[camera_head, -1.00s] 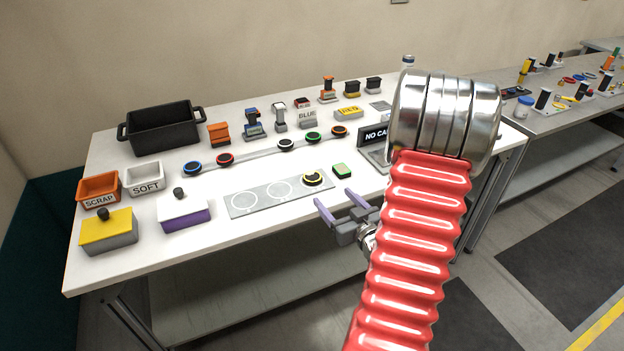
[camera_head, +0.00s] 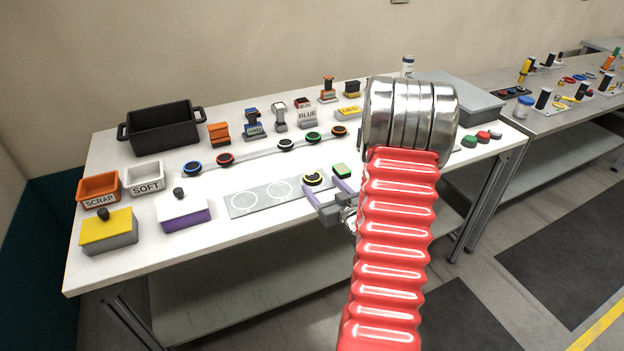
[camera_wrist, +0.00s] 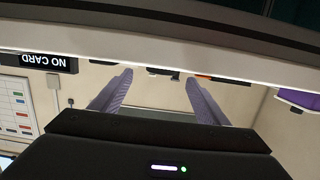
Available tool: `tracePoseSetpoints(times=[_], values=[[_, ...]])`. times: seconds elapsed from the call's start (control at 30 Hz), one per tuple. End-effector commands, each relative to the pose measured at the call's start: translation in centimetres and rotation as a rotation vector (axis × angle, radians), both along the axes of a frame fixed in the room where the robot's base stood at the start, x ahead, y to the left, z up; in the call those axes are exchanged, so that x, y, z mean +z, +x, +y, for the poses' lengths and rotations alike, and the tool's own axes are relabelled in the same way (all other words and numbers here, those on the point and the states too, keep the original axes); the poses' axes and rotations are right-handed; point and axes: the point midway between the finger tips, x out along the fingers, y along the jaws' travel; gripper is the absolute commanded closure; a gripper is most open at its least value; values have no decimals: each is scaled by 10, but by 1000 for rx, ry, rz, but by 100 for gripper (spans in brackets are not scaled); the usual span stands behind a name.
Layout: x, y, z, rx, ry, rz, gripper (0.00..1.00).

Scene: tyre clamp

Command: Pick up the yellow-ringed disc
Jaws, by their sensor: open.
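The yellow-ringed disc (camera_head: 314,179) is black with a yellow ring and sits at the right end of a grey plate (camera_head: 240,202) with printed circles. My gripper (camera_head: 322,188) is open and empty in the head view, at the table's front edge. Its purple fingers point towards the disc, and the left fingertip overlaps the disc's near side in the picture. I cannot tell whether they touch. In the wrist view the two fingers (camera_wrist: 158,92) are spread with nothing between them, and the disc is not recognisable there.
A green-topped block (camera_head: 342,171) stands just right of the disc. A strip holds other ringed discs, such as the green one (camera_head: 313,138), behind. A purple-and-white lidded box (camera_head: 183,212) stands left of the plate. My red arm hides part of the table's right side.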

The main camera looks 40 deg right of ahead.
Motion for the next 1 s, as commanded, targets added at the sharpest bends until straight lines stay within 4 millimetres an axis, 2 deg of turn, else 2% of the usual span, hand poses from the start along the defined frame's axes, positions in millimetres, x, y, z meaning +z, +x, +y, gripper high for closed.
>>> tracePoseSetpoints(times=[0.2,0.33,0.9,1.0], values=[[-5,29,-5,2,0,0,31],[-7,40,-8,2,1,1,31],[-8,42,-9,0,1,1,31],[-8,42,-9,0,1,1,37]])
